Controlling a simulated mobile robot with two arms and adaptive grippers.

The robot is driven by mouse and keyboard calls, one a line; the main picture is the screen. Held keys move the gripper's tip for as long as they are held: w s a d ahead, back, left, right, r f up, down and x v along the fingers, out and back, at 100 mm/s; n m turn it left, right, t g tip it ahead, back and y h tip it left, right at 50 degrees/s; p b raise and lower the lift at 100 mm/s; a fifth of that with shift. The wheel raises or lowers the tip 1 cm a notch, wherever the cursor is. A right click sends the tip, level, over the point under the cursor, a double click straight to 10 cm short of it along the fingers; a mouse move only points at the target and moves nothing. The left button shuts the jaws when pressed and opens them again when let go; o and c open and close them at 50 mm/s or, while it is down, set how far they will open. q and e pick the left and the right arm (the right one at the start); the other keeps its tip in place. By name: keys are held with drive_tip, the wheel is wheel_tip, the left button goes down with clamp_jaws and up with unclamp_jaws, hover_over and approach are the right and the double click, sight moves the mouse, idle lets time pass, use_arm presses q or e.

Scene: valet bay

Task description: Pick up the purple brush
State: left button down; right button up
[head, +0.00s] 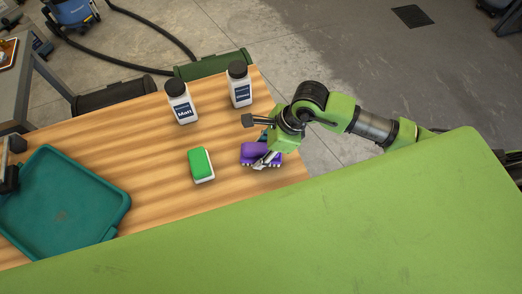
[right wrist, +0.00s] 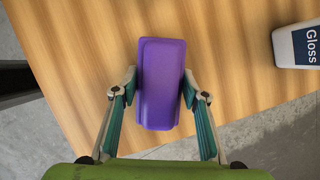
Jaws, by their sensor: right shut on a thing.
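The purple brush (head: 256,149) is at the right end of the wooden table in the head view. My right gripper (head: 266,158) is over it, shut on it. In the right wrist view the brush shows as a purple block (right wrist: 161,85), with a finger of my right gripper (right wrist: 160,88) against each long side. Its bristles are mostly hidden, and I cannot tell whether it still touches the table.
A green-and-white brush (head: 202,164) lies left of the purple one. Two white bottles with black caps, Matt (head: 181,103) and another (head: 239,86), stand behind. A teal tray (head: 117,208) is at left. Bare wooden table (head: 150,150) lies between.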

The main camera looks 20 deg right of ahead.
sight(260, 154)
drive_tip(key=shift+r, duration=0.6)
drive_tip(key=r, duration=0.1)
drive_tip(key=s+r+b, duration=0.1)
drive_tip(key=r, duration=0.1)
drive_tip(key=s+r, duration=0.1)
drive_tip(key=shift+s+d+r+b, duration=0.1)
drive_tip(key=shift+r+b, duration=0.1)
drive_tip(key=shift+b, duration=0.1)
drive_tip(key=s+d+r+p, duration=0.1)
drive_tip(key=s+r+p, duration=0.6)
drive_tip(key=s+p, duration=0.3)
drive_tip(key=shift+s+r, duration=0.2)
drive_tip(key=shift+s, duration=0.7)
